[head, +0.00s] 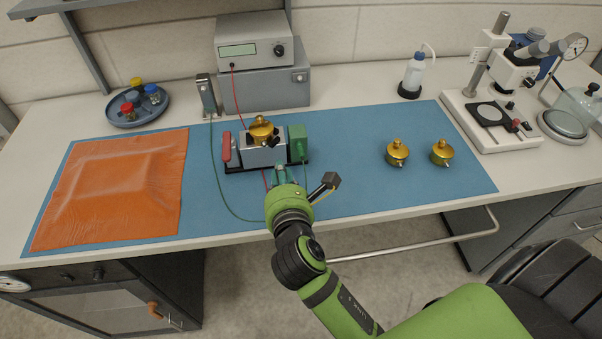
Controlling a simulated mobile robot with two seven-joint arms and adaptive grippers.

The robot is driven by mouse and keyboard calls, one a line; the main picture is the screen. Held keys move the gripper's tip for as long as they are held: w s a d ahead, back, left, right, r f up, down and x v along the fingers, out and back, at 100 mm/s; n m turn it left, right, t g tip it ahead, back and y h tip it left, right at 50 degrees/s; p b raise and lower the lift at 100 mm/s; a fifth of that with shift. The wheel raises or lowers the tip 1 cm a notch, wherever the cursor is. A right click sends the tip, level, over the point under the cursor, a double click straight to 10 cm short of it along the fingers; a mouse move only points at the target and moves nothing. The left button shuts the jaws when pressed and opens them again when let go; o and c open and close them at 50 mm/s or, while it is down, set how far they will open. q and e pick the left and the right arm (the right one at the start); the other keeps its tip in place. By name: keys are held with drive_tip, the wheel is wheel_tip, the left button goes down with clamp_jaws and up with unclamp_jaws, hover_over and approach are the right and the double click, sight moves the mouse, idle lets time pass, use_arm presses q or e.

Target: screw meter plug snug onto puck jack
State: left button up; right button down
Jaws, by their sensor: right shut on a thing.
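A gold puck (262,130) sits on top of a grey metal block fixture (262,156) in the middle of the blue mat. My right gripper (281,171) is in front of the fixture, close to its front edge, and shut. The meter plug appears to be between its fingers, but it is too small and covered to see clearly. A red lead (236,92) runs from the meter (254,48) down behind the fixture and shows again beside the gripper. The puck's jack cannot be made out. My left gripper is not in view.
A red-handled part (226,147) and a green box (298,143) flank the fixture. A green cable (218,178) loops on the mat at left. An orange sheet (110,190) covers the mat's left. Two gold pucks (397,153) (441,152) stand at right, with clear mat before them.

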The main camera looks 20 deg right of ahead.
drive_tip(key=w+a+f, duration=0.1)
drive_tip(key=w, duration=0.1)
drive_tip(key=y, duration=0.1)
approach(264, 146)
drive_tip(key=shift+w+f, duration=0.65)
drive_tip(key=shift+f, duration=0.45)
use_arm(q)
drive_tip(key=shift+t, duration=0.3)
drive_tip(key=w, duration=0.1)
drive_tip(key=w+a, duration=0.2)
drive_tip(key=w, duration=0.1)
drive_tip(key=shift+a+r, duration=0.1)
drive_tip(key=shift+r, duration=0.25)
use_arm(e)
drive_tip(key=w, duration=0.1)
drive_tip(key=w+d, duration=0.1)
drive_tip(key=w, duration=0.1)
drive_tip(key=shift+w, duration=0.15)
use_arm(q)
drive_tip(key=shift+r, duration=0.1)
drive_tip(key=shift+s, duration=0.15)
use_arm(e)
drive_tip(key=shift+w+r, duration=0.1)
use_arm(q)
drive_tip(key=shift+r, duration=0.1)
use_arm(e)
drive_tip(key=shift+w+d, duration=0.15)
drive_tip(key=shift+w, duration=0.6)
